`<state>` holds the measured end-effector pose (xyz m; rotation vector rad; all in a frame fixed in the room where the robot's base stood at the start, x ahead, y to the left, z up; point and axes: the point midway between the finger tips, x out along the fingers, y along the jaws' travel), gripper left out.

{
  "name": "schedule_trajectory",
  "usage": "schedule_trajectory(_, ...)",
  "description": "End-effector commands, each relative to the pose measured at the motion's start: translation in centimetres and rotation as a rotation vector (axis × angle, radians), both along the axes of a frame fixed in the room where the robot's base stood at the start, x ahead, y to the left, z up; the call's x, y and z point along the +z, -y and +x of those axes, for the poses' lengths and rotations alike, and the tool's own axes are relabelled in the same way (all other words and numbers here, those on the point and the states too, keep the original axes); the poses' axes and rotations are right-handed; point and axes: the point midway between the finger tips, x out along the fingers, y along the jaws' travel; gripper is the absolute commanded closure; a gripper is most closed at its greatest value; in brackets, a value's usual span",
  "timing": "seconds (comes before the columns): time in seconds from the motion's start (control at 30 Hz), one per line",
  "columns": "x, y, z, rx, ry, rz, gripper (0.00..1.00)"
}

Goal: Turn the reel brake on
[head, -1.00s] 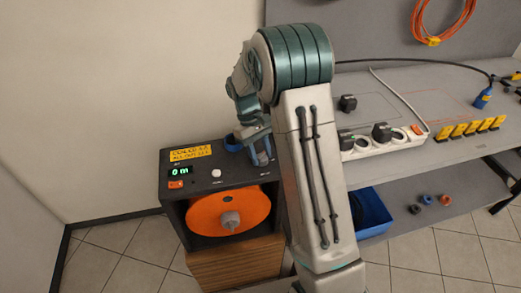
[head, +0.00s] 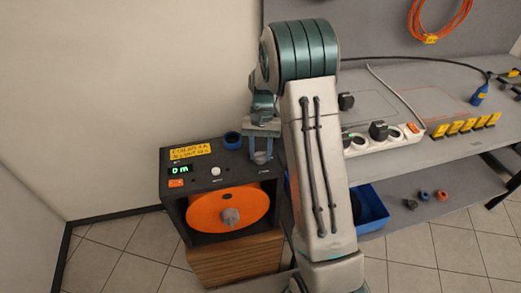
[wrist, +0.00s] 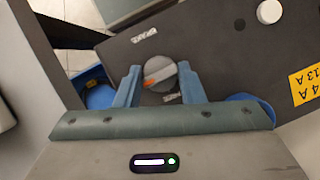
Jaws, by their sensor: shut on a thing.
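The reel unit is a dark box (head: 208,171) with an orange reel (head: 205,212) in its open front. Its brake knob (wrist: 160,73) is grey and round with an orange pointer mark, beside a "BRAKE" label (wrist: 145,35); a second label is partly covered. The pointer lies obliquely, towards the left side of the wrist view. My gripper (wrist: 160,72) has its two blue fingers on either side of the knob and is shut on it. In the head view my gripper (head: 262,157) is over the box's right rear top, hiding the knob.
A blue bin (head: 369,207) stands to the right. The workbench (head: 400,90) holds a power strip (head: 385,140).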

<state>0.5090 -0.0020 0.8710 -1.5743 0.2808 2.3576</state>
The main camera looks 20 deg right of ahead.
Motion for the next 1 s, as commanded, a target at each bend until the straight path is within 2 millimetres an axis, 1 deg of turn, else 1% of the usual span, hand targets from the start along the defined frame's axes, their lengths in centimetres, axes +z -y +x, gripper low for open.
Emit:
schedule_trajectory(0.23,0.06,0.07,0.06,-0.051,0.003,-0.001,0.87)
schedule_trajectory(0.67,0.06,0.08,0.04,-0.057,0.003,-0.001,0.88)
schedule_trajectory(0.7,0.06,0.07,0.05,-0.056,0.003,-0.001,0.54)
schedule_trajectory(0.73,0.06,0.08,0.04,-0.056,0.003,-0.001,0.45)
schedule_trajectory(0.77,0.05,0.07,0.04,-0.056,0.002,0.000,0.43)
schedule_trajectory(1.0,0.04,0.04,0.02,-0.055,0.001,0.000,0.43)
